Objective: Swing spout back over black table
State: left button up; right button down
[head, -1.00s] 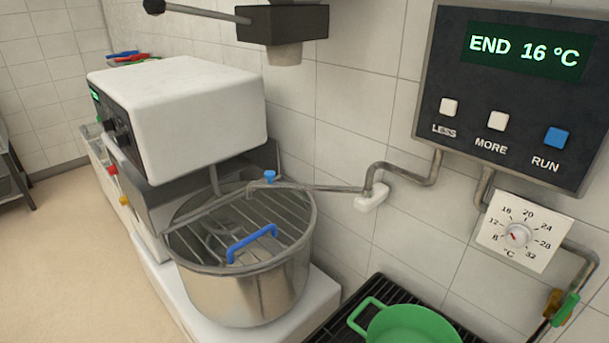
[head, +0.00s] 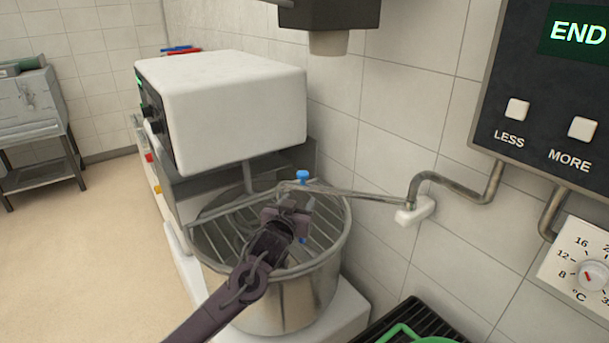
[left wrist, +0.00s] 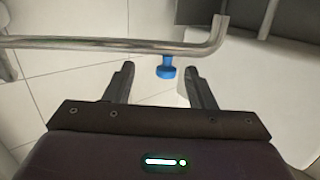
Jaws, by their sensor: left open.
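The metal spout (head: 360,195) runs from its wall joint leftward over the mixer bowl (head: 288,305). A blue knob (head: 302,176) sits on it near its outer end. In the left wrist view the spout (left wrist: 110,45) crosses ahead of my fingertips, and the blue knob (left wrist: 166,70) shows between the fingers, apart from both. My left gripper (head: 292,200) is over the bowl, just below the spout, open and empty; its fingers also show in the left wrist view (left wrist: 162,80). The black slatted table (head: 385,322) is at the bottom edge, right of the bowl.
A green pan (head: 405,333) is on the black table, cut off by the frame. A control panel (head: 560,85) and dial (head: 588,275) are on the right wall.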

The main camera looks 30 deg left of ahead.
aim_at(301, 176)
pick_arm(q)
jog(key=shift+t, duration=0.6)
jog(key=r, duration=0.1)
jog(key=w+a+r, duration=0.1)
jog(key=r, duration=0.1)
jog(key=shift+w+a+r, duration=0.15)
jog(key=shift+w+a, duration=0.15)
jog(key=shift+a, duration=0.05)
jog(key=p+x, duration=0.1)
jog(key=x, duration=0.6)
jog(key=shift+w+a, duration=0.1)
jog(key=shift+w, duration=0.1)
jog(key=shift+y, duration=0.3)
grip_shut()
